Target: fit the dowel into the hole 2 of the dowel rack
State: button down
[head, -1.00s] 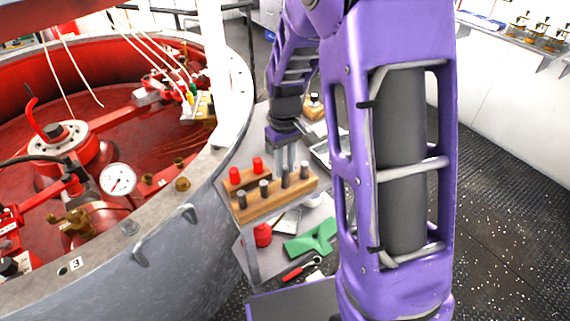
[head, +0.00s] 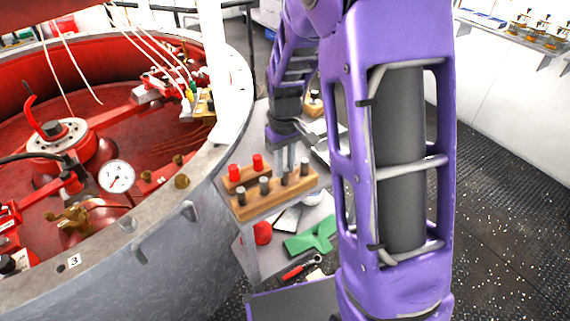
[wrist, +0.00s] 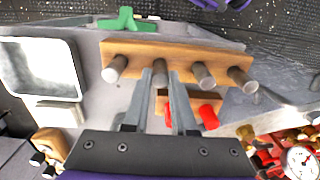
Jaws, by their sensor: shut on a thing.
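The dowel rack (head: 270,200) is a wooden block on the grey bench, with a row of grey dowels standing in it. My gripper (head: 288,165) points down over the rack. In the wrist view my gripper (wrist: 160,78) is shut on a grey dowel (wrist: 159,72), in line with the row. One dowel (wrist: 115,68) stands to its left and two (wrist: 203,75) (wrist: 241,79) to its right there. The fingers partly cover the held dowel, and I cannot tell how deep its lower end sits.
A smaller wooden block with red pegs (head: 233,173) stands beside the rack. A green object (head: 310,240) lies on the lower shelf. The red-lined round vessel (head: 150,270) stands close on the left. A tray (wrist: 45,68) lies on the left in the wrist view.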

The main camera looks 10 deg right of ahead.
jog(key=c, duration=0.6)
grip_release()
jog(key=shift+c, duration=0.2)
notch_tip(320, 180, up, 17)
jog(key=p, duration=0.2)
jog(key=shift+r, duration=0.2)
